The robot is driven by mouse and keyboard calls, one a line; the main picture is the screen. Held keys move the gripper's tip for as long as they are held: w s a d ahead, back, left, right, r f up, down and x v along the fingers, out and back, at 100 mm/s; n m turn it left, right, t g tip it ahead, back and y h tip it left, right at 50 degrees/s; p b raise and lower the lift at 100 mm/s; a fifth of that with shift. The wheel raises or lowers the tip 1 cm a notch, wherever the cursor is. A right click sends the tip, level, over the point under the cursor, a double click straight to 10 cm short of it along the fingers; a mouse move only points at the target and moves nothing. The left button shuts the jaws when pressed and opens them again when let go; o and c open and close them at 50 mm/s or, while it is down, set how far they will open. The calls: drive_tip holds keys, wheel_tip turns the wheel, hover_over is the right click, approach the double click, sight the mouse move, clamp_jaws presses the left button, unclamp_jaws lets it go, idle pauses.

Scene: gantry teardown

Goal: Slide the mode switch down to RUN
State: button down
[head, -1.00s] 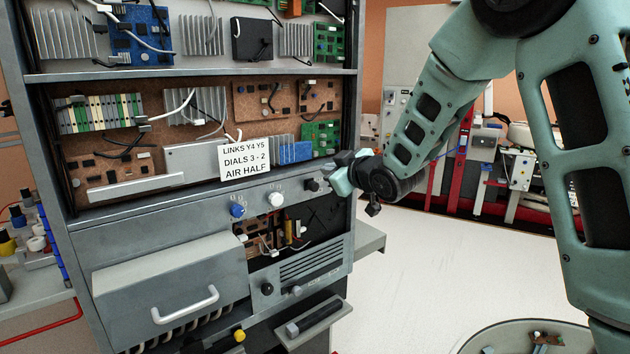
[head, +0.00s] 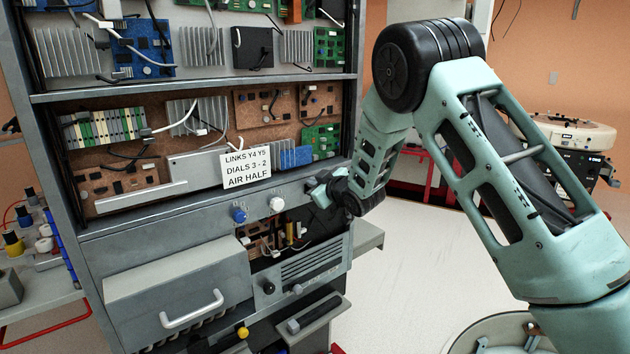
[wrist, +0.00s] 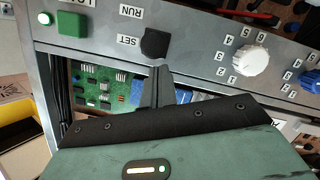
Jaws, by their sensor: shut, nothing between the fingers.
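The mode switch is a black knob (wrist: 154,43) on the grey panel in the wrist view. It sits beside the SET label (wrist: 130,42); the RUN label (wrist: 131,11) is further up in that upside-down picture. My gripper (wrist: 159,68) is shut and empty. Its fingertips are right at the knob's edge, on the side away from RUN; I cannot tell whether they touch. In the head view my gripper (head: 322,184) is at the right end of the control panel (head: 190,226) and hides most of the switch.
A white dial (wrist: 237,60) and a blue dial (wrist: 308,80) are beside the switch. A green button (wrist: 72,24) and a lit green lamp (wrist: 45,18) are on its other side. A placard (head: 246,166) hangs above the panel; a handled drawer (head: 180,290) juts out below.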

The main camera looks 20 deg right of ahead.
drive_tip(key=shift+f, duration=0.15)
wheel_tip(320, 180, down, 4)
drive_tip(key=b, duration=0.4)
drive_tip(key=shift+r, duration=0.25)
